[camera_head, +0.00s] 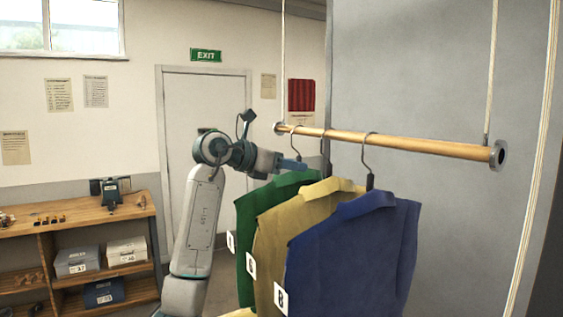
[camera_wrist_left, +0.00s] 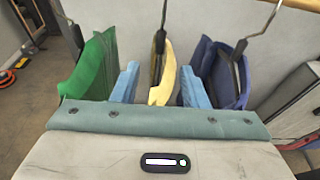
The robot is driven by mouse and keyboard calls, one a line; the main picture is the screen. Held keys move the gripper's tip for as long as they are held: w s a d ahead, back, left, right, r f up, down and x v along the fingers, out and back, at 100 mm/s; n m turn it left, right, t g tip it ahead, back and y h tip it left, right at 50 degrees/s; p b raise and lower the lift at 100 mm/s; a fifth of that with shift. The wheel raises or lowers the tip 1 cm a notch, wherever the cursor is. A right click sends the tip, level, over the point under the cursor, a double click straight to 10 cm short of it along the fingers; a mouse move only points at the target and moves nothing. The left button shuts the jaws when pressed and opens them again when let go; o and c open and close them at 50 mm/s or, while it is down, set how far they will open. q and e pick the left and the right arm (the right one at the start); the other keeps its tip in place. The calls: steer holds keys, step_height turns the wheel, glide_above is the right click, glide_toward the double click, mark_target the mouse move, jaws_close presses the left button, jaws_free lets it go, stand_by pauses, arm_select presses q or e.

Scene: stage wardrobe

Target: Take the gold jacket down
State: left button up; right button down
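The gold jacket (camera_head: 297,223) hangs on a hook hanger from a wooden rail (camera_head: 395,143), between a green jacket (camera_head: 262,205) and a blue jacket (camera_head: 355,255). My left gripper (camera_head: 294,165) is at the hanger and collar height of the jackets. In the left wrist view its two blue fingers are spread, one on each side of the gold jacket (camera_wrist_left: 162,87) and its dark hanger. A gap shows between each finger and the gold cloth. The green jacket (camera_wrist_left: 90,72) is outside the left finger, the blue jacket (camera_wrist_left: 228,75) outside the right one. My right gripper is not seen.
The rail hangs on ropes in front of a grey panel (camera_head: 430,75). White tags hang on the jackets' left edges. A wooden shelf (camera_head: 90,217) with boxes stands at the left, near a door (camera_head: 207,105). The neighbouring jackets hang close to the gold one.

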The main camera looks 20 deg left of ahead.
mark_target(327, 170)
arm_select(q)
steer(key=x, duration=0.5)
steer(key=shift+p, duration=0.3)
steer(key=shift+w+d+f, duration=0.1)
steer(key=shift+w+d, duration=0.15)
steer(key=shift+d, duration=0.05)
steer(key=p+x, duration=0.1)
steer(key=x, duration=0.3)
steer(key=shift+w+d+f+p, duration=0.1)
steer(key=shift+w+d+p, duration=0.1)
steer(key=shift+w+p, duration=0.15)
steer(key=shift+w+d+f, duration=0.25)
steer(key=shift+w+d, duration=0.15)
steer(key=shift+w, duration=0.15)
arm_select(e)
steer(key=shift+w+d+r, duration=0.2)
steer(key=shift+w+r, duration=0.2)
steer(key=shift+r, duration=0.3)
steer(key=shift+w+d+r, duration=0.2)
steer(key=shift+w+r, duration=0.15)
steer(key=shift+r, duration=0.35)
arm_select(q)
steer(key=c, duration=0.7)
jaws_close()
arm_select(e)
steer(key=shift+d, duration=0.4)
arm_select(q)
steer(key=shift+r, duration=0.15)
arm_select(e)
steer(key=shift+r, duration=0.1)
